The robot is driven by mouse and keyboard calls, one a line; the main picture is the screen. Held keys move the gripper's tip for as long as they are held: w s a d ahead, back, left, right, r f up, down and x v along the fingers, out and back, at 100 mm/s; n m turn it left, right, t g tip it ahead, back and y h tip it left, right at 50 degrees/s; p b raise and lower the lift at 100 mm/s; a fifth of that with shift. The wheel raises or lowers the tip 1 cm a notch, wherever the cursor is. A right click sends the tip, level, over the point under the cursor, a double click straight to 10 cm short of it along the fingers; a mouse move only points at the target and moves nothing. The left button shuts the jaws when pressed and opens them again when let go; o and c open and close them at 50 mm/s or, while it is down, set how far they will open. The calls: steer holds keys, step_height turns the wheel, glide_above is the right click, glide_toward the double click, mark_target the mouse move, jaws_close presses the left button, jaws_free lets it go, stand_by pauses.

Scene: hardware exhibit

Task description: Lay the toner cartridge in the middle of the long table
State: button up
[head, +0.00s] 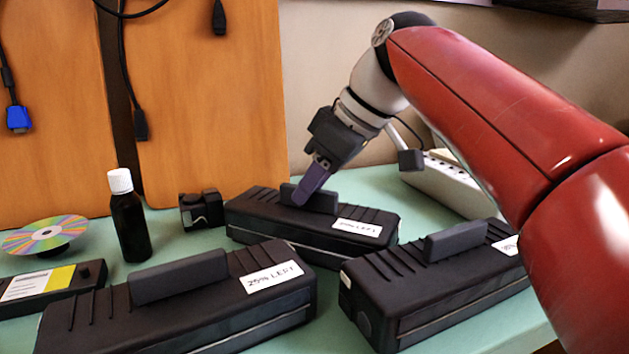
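Three black toner cartridges with ribbed tops, raised handles and white labels rest on a teal table (370,183). The back cartridge (260,218) lies in the middle, the front-left cartridge (210,315) is nearest at left, and the right cartridge (420,285) is partly hidden by my red arm. The front-left label reads "25% LEFT"; the others are hard to read. My gripper (306,196) points down at the back cartridge, its purple finger overlapping the handle. The far finger is hidden, so I cannot tell whether it grips the handle.
A black bottle with white cap (130,218), a disc (45,236), a small black device (201,210) and a labelled box (45,288) stand at left. A power strip (447,180) is behind at right. Cables hang before orange panels (210,100). Free room around the cartridges is narrow.

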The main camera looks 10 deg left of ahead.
steer(key=p+v, duration=0.3)
steer(key=v, duration=0.9)
